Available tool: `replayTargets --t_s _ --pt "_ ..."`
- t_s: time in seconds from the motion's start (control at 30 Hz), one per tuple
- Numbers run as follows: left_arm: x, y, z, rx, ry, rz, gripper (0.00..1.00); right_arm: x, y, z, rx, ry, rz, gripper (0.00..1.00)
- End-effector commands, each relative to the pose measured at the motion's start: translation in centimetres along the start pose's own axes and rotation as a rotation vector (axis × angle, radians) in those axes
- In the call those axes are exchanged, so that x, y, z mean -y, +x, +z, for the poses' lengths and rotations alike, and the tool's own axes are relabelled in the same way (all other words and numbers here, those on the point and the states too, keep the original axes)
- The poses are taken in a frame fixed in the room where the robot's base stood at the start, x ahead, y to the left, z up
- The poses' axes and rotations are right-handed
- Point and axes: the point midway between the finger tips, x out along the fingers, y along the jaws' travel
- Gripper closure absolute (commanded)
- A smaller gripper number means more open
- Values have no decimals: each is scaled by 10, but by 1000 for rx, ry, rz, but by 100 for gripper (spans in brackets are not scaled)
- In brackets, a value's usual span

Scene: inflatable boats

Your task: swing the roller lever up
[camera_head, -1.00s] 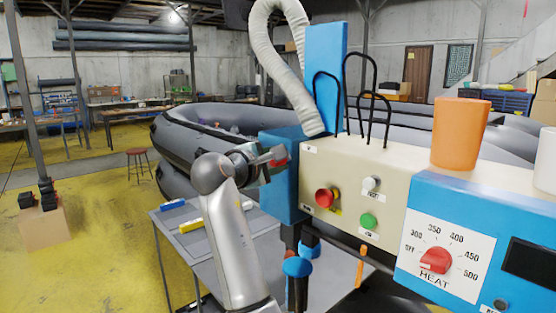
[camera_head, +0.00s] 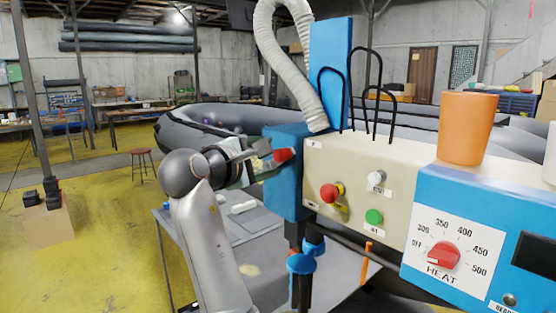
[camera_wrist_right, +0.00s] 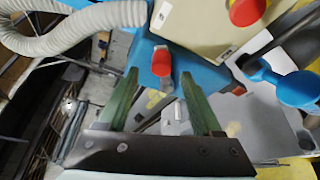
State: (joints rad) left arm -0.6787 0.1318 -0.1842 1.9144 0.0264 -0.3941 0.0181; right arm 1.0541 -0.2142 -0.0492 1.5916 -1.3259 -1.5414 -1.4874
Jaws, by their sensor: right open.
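A red lever (camera_head: 283,155) sticks out from the left face of the blue housing (camera_head: 290,190) of the welding machine. I take it to be the roller lever. My right gripper (camera_head: 260,158) is open, just left of it. In the right wrist view, the red lever (camera_wrist_right: 161,62) shows just beyond and between the spread green fingers (camera_wrist_right: 159,74). I cannot tell whether either finger touches it. The lever's base is partly hidden. My left gripper is not in view.
The beige panel (camera_head: 400,165) with a red button (camera_head: 330,193) stands right of the lever. A ribbed white hose (camera_head: 285,55) runs above. An orange cup (camera_head: 467,128) stands on the machine.

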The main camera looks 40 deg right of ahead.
Motion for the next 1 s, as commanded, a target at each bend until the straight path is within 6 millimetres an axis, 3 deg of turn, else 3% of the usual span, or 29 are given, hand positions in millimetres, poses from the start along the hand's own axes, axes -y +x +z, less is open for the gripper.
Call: replayTargets --t_s 0.1,0.33,1.0 --pt "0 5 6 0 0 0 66 1 -26 -1 -3 3 2 33" --pt "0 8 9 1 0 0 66 0 -56 0 -1 2 1 33" --pt "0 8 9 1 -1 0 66 -1 -61 1 1 2 1 33"
